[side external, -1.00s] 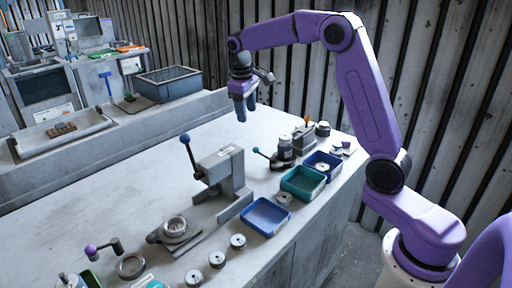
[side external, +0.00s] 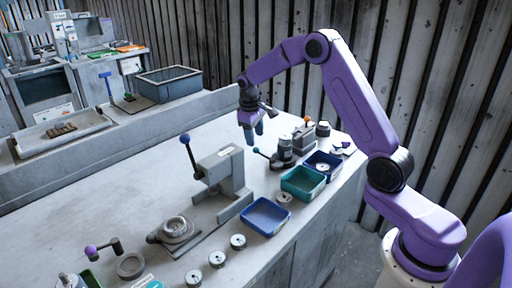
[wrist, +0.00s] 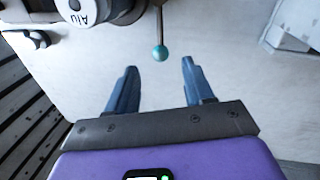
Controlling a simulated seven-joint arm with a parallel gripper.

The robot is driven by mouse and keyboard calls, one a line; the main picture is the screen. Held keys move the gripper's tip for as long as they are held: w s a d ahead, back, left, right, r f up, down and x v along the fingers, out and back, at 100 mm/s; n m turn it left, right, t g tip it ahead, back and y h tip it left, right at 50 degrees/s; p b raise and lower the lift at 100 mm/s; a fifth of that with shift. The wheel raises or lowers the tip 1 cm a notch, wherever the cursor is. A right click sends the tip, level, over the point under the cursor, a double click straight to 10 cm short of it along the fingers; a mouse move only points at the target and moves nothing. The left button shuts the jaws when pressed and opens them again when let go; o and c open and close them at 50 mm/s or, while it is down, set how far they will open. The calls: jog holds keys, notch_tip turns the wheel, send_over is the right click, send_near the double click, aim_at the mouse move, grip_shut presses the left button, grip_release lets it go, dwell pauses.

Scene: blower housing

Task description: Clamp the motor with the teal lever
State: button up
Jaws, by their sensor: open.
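The teal lever's ball (side external: 256,150) sticks out on the left of a clamp fixture on the bench. In the wrist view the teal ball (wrist: 160,53) lies just ahead of the fingertips, in line with the gap between them, with its thin rod running up out of frame. The motor (side external: 285,143), a grey cylinder, stands upright in the fixture; its top, marked "Alu" (wrist: 83,10), is partly cut off in the wrist view. My gripper (side external: 252,136) is open and empty, fingers down, above and close to the teal ball; it also shows in the wrist view (wrist: 159,78).
Beside the fixture stand a block with an orange knob (side external: 307,119), a green tray (side external: 303,183) and blue trays. A press with a blue-balled lever (side external: 185,139) stands mid-bench. The bench behind and left of my gripper is clear.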

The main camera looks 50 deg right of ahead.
aim_at(256, 148)
jog(key=f, duration=0.3)
jog(key=d+f, duration=0.1)
jog(key=f, duration=0.1)
jog(key=shift+w+f, duration=0.1)
jog(key=shift+f, duration=0.25)
grip_shut()
